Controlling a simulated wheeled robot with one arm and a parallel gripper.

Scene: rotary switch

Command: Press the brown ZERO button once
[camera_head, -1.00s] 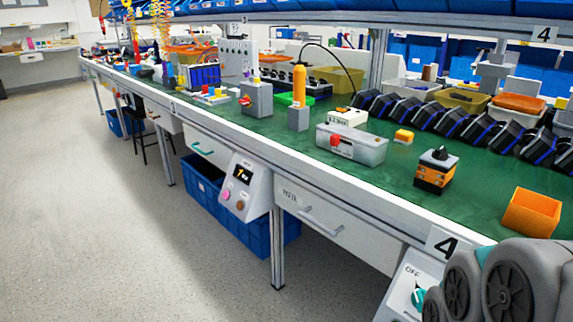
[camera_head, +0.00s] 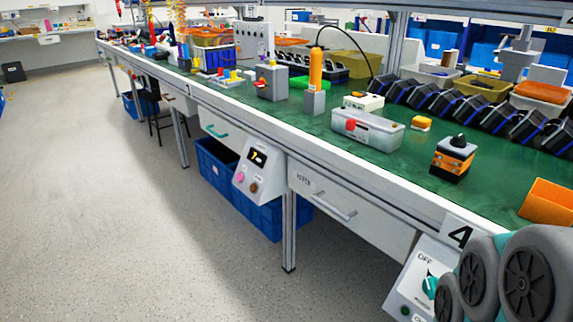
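The small brown button (camera_head: 253,187) sits low on the sloped face of a white control box (camera_head: 246,182) under the bench's front edge. The lettering by the buttons is too small to read. Grey rounded parts of my arm fill the bottom right corner, well to the right of the box. My gripper's fingers are not in the picture.
A second white panel with a teal rotary knob (camera_head: 432,287) marked OFF is beside my arm. A drawer (camera_head: 345,208) and a bench leg (camera_head: 289,229) lie between the panels. Blue crates (camera_head: 258,211) stand below the bench. The grey floor (camera_head: 110,220) in front is clear.

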